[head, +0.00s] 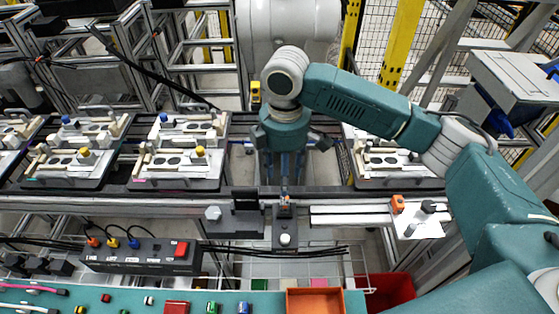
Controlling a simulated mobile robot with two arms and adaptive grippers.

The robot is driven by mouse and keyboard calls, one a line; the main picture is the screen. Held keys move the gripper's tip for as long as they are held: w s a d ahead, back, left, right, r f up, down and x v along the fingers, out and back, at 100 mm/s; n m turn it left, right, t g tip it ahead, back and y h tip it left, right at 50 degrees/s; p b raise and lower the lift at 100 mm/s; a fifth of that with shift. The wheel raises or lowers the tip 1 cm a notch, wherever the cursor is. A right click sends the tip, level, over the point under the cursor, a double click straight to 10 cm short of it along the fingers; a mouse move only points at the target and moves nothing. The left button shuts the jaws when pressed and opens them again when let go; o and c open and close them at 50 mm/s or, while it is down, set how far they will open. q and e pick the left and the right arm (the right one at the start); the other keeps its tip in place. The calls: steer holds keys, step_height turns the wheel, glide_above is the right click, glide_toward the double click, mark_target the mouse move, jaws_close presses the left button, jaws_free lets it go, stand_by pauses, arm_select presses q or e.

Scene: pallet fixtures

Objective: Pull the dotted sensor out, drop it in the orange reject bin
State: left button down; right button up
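My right gripper (285,192) reaches down from the arm on the right, its fingers over a small dark fixture (285,222) on the rail's front edge. No dots can be made out on any part at this size, so I cannot single out the dotted sensor. The orange bin (315,291) is an open tray at the front edge of the picture, on the teal table, below and slightly right of the gripper. My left gripper is not in view.
Pallets (183,183) with cream fixtures stand along the conveyor on both sides of the arm. A black box (140,262) with cabled plugs is at front left. Small coloured parts lie on the teal table (60,307). A red bin (400,283) sits lower, right of the orange bin.

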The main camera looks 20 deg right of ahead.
mark_target(285, 200)
steer(key=f, duration=0.1)
steer(key=s+f+p, duration=0.1)
steer(key=f, duration=0.2)
steer(key=shift+s+f, duration=0.25)
steer(key=shift+s, duration=0.1)
steer(key=f, duration=0.2)
steer(key=f+p, duration=0.1)
steer(key=shift+w, duration=0.25)
step_height(285, 200, down, 3)
steer(key=shift+r, duration=0.2)
steer(key=shift+c, duration=0.5)
steer(key=c, duration=0.9)
jaws_close()
steer(key=shift+o, duration=0.5)
jaws_free()
jaws_close()
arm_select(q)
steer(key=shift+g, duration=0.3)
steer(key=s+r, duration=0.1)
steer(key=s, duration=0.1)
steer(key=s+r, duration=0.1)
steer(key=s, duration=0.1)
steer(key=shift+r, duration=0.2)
arm_select(e)
steer(key=shift+w, duration=0.1)
